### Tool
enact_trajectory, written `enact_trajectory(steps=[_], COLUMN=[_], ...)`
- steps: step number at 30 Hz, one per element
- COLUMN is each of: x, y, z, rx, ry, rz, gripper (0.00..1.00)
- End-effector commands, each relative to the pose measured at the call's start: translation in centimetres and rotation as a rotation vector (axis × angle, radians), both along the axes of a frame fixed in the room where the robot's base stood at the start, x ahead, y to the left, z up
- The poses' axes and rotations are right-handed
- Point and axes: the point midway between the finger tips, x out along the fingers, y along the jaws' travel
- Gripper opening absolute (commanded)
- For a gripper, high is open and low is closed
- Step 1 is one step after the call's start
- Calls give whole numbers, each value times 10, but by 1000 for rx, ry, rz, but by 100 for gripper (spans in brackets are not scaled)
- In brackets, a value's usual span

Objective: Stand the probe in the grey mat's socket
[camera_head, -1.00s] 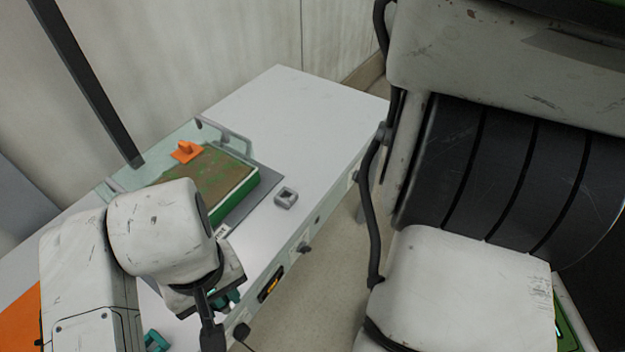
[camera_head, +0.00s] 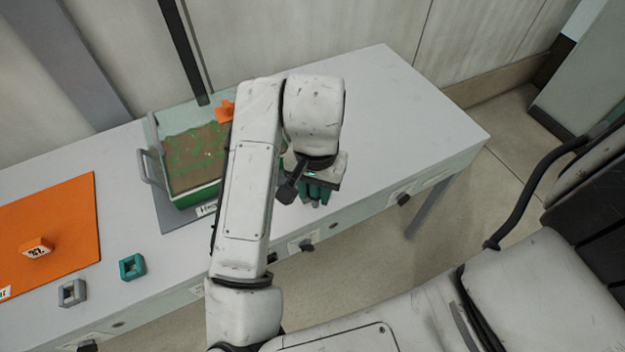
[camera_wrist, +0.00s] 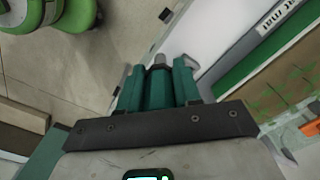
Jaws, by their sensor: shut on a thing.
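My gripper (camera_head: 316,194) is at the table's front edge, right of the green tray, its teal fingers pointing down. In the wrist view my gripper (camera_wrist: 158,88) is shut on a slim teal piece with a grey tip (camera_wrist: 159,59), apparently the probe; the fingers hide most of it. The grey mat (camera_head: 171,214) lies under the tray, showing as a strip along its front and left. It also shows in the wrist view (camera_wrist: 236,52) beside a white label. My arm covers the mat's right part. I cannot make out a socket on the mat now.
The green tray (camera_head: 190,195) of soil has handles and an orange piece (camera_head: 225,111). To the left are an orange mat (camera_head: 60,215) with an orange block (camera_head: 36,248), a grey holed block (camera_head: 72,292) and a teal one (camera_head: 132,268). The table's back right is clear.

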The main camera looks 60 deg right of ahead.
Motion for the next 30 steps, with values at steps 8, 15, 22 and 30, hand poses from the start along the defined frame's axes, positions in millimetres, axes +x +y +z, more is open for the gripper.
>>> enact_trajectory(steps=[8, 15, 22, 30], x=[36, 53, 60, 60], y=[-45, -66, -75, -73], z=[-34, -67, -83, -110], rx=[2, 1, 2, 1], ry=[4, 1, 2, 1], rz=[0, 0, 0, 2], gripper=[3, 3, 3, 3])
